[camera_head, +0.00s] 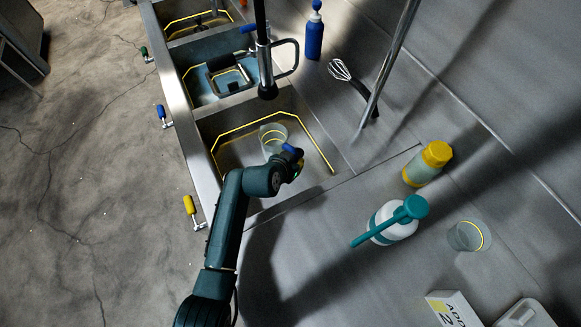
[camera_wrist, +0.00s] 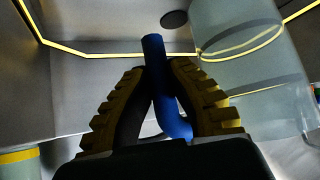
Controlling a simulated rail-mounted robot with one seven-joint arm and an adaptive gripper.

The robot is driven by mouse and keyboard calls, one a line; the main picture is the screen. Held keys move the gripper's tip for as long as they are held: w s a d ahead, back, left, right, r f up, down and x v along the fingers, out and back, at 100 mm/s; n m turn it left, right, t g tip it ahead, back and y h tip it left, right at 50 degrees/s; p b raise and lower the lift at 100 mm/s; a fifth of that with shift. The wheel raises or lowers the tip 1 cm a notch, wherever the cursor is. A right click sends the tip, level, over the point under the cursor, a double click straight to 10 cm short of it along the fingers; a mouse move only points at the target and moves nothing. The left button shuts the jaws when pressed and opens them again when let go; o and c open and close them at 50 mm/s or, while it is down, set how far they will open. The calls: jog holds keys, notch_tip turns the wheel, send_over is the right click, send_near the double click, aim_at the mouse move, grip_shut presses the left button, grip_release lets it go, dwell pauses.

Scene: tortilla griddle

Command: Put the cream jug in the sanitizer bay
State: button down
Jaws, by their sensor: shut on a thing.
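The cream jug (camera_head: 272,138) looks like a translucent container with a yellow ring and a blue handle (camera_wrist: 153,65). My gripper (camera_head: 291,163) is shut on the blue handle, between its yellow ribbed finger pads (camera_wrist: 165,95). In the wrist view the jug's clear body (camera_wrist: 245,65) is to the right of the fingers; the join to the handle is hidden. In the head view the jug is over or inside the nearest sink bay (camera_head: 228,155), which has a yellow line around its walls. I cannot tell whether it touches the floor. No label shows which bay is the sanitizer bay.
A faucet (camera_head: 266,75) hangs over the far side of the nearest bay. The middle bay (camera_head: 198,92) holds a small tray.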

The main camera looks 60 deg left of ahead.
jog(key=shift+f+b, duration=0.35)
jog(key=shift+f, duration=1.55)
jog(key=shift+f, duration=0.15)
jog(key=shift+f, duration=0.15)
jog(key=c, duration=1.1)
grip_release()
jog(key=shift+c, duration=0.2)
jog(key=shift+s+d+r, duration=0.1)
jog(key=shift+s+r, duration=0.05)
jog(key=shift+r, duration=0.4)
jog(key=p+v, duration=0.3)
jog(key=v, duration=0.8)
jog(key=shift+p, duration=0.35)
